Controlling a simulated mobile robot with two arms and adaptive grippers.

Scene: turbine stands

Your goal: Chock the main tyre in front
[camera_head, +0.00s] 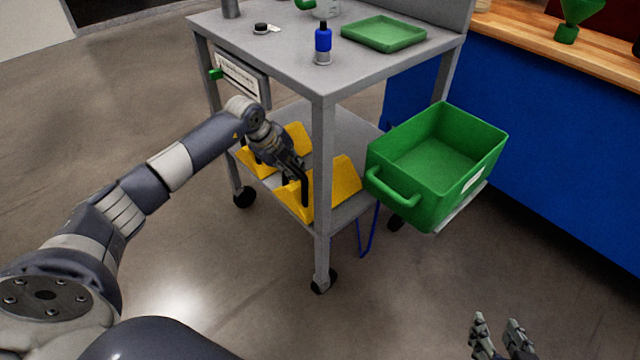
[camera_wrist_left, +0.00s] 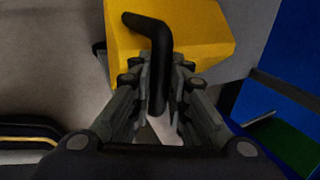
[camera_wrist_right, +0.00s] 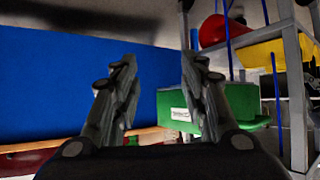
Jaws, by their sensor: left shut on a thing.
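Two yellow chocks sit on the lower shelf of the grey cart (camera_head: 320,85). The nearer yellow chock (camera_head: 338,185) has a black bent handle and also shows in the left wrist view (camera_wrist_left: 200,30). The farther yellow chock (camera_head: 297,138) is partly hidden behind my left arm. My left gripper (camera_head: 300,180) is at the nearer chock, its fingers shut around the black handle (camera_wrist_left: 158,55). My right gripper (camera_head: 500,335) is open and empty at the lower right of the head view; its fingers are spread in the right wrist view (camera_wrist_right: 160,90). No tyre is in view.
A green bin (camera_head: 435,165) hangs at the cart's right side. The cart top holds a blue bottle (camera_head: 323,38) and a green tray (camera_head: 383,34). A cart post (camera_head: 322,190) stands close to my left gripper. A blue workbench (camera_head: 560,130) is at right. The floor in front is clear.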

